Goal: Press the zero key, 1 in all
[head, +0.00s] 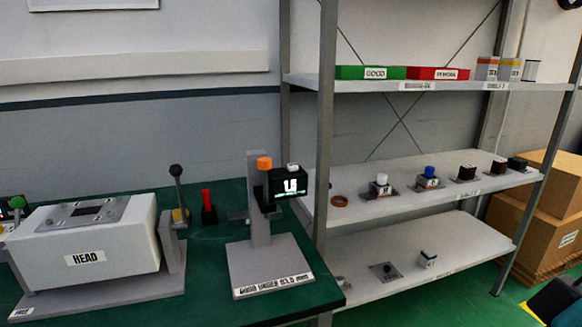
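A measuring stand (272,262) with a grey base and upright post stands on the green bench. Its label reads roughly "GOOD UNDER 83.0 mm". A black gauge with a lit display (292,186) is mounted on the post, and I cannot read the display clearly. An orange cap (264,163) and a small white button (293,168) sit on top of the gauge. No marking tells me which is the zero key. My gripper's fingers do not show. A dark part at the lower right edge may be my arm.
A white box marked HEAD (92,250) stands left on the bench, beside a black-knobbed lever (176,172). A red-topped item (208,206) stands behind. A grey shelf rack (425,200) holds small parts and bins at right. Cardboard boxes (540,225) stand beyond it.

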